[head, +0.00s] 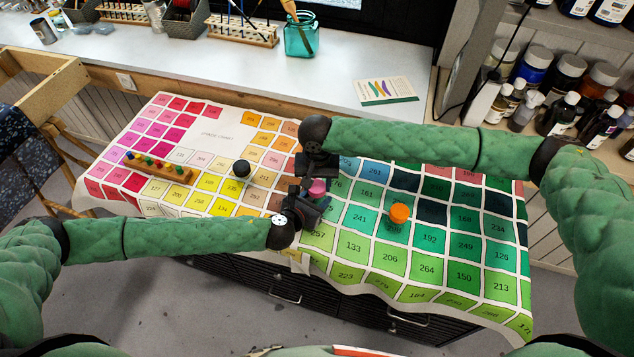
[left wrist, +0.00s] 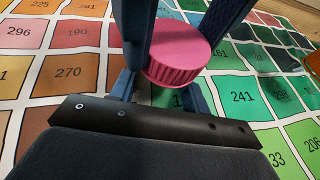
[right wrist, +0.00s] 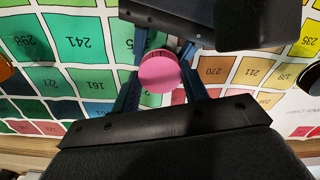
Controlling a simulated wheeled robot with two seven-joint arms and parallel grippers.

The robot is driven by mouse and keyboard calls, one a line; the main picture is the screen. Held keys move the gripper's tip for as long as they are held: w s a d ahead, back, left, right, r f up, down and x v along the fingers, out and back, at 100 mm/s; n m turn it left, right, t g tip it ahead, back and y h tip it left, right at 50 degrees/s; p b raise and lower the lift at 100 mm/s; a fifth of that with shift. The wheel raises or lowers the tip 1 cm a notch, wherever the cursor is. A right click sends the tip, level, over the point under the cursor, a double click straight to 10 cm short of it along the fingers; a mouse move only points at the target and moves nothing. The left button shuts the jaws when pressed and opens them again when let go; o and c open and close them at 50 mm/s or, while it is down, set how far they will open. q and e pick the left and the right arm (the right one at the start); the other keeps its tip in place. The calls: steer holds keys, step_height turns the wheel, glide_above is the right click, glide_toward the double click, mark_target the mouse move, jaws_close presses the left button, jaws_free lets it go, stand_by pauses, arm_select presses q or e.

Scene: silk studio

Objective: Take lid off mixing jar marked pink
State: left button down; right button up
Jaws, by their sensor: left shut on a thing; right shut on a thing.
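The pink ribbed lid (head: 318,187) of the mixing jar is between my two grippers above the colour-chart cloth. It also shows in the left wrist view (left wrist: 180,53) and the right wrist view (right wrist: 160,72). My right gripper (head: 314,176), from the back right, is shut with a finger on each side of the lid. My left gripper (head: 309,201), from the front left, is shut lower down, on what looks like the jar body. The fingers and lid hide most of the body, so I cannot tell whether lid and jar touch.
A black-topped jar (head: 242,168) stands left of the grippers and an orange-topped one (head: 399,213) right. A wooden rack (head: 160,167) with coloured pegs is at the cloth's left. A card (head: 386,91) and teal glass jar (head: 300,38) are on the white worktop behind.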

steer(key=n, duration=1.2)
steer(key=shift+n, duration=0.4)
steer(key=n, duration=0.7)
steer(key=shift+w+r, duration=0.1)
steer(key=n, duration=1.1)
steer(key=shift+n, duration=0.3)
steer(key=n, duration=1)
steer(key=shift+r, duration=0.1)
arm_select(q)
steer(key=shift+s, duration=0.1)
arm_select(e)
steer(key=n, duration=0.5)
